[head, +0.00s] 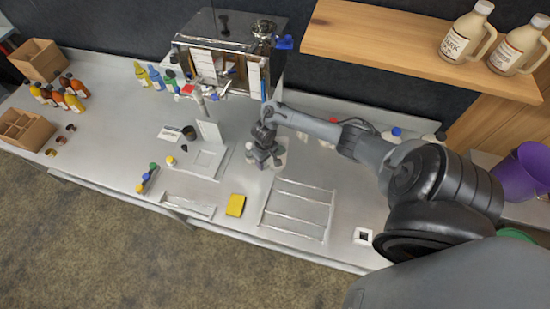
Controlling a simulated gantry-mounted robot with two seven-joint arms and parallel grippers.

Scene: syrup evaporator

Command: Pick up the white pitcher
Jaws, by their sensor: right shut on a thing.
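My right gripper (264,160) points down over the middle of the counter, right of the scale with its upright white panel (210,132). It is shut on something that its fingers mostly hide. A small white patch (281,150) shows beside the fingers; I cannot tell for certain that it is the white pitcher. No other white pitcher stands out clearly on the counter. My left gripper is not in view.
The steel evaporator (225,55) stands at the back. A wire rack (298,209) and a yellow sponge (236,205) lie in front. Bottles and wooden boxes (25,129) are at left. A wooden shelf (385,40) with two jugs overhangs the right.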

